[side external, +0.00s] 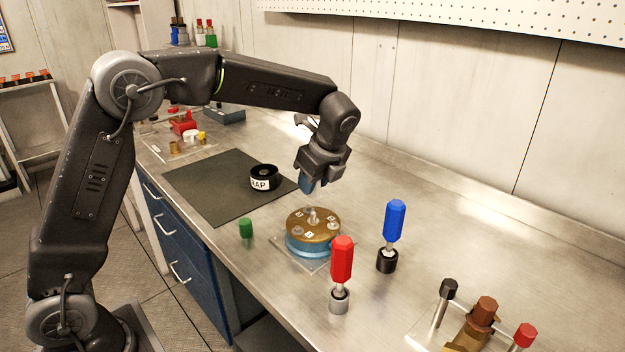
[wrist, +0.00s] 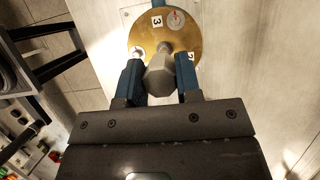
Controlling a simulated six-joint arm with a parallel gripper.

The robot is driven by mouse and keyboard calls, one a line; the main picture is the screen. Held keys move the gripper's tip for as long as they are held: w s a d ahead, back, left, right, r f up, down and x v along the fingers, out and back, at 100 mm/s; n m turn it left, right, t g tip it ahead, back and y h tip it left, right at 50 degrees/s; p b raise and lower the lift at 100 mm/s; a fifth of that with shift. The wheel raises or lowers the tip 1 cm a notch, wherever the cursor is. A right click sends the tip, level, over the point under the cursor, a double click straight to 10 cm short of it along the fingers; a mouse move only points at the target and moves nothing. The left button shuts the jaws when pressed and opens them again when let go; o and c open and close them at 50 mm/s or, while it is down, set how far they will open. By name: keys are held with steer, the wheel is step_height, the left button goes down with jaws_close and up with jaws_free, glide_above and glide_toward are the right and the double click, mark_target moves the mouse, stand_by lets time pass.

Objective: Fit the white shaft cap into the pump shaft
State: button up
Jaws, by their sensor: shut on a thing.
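The pump (side external: 300,243) is a round brass-topped body with a blue side, standing on a clear plate on the bench. Its pale shaft (side external: 313,215) rises from the middle of the top. In the wrist view the brass top (wrist: 144,40) with number labels lies beyond my fingers. My gripper (side external: 310,186) is above the pump and apart from it, fingers pointing down. In the wrist view my gripper (wrist: 159,82) is shut on the pale grey-white shaft cap (wrist: 160,80), between its blue fingers. The cap partly hides the shaft; I cannot tell their exact alignment. The side view hides the cap.
A red-handled tool (side external: 341,262) and a blue-handled tool (side external: 394,222) stand right of the pump. A green peg (side external: 246,228) stands to its left. A black labelled ring (side external: 263,177) sits on the dark mat (side external: 205,190).

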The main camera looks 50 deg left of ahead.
mark_target(316, 188)
steer(key=shift+c, duration=0.5)
steer(key=shift+f, duration=1.65)
steer(key=shift+f, duration=1.65)
steer(key=o, duration=0.9)
steer(key=shift+c, duration=0.2)
steer(key=v, duration=1.4)
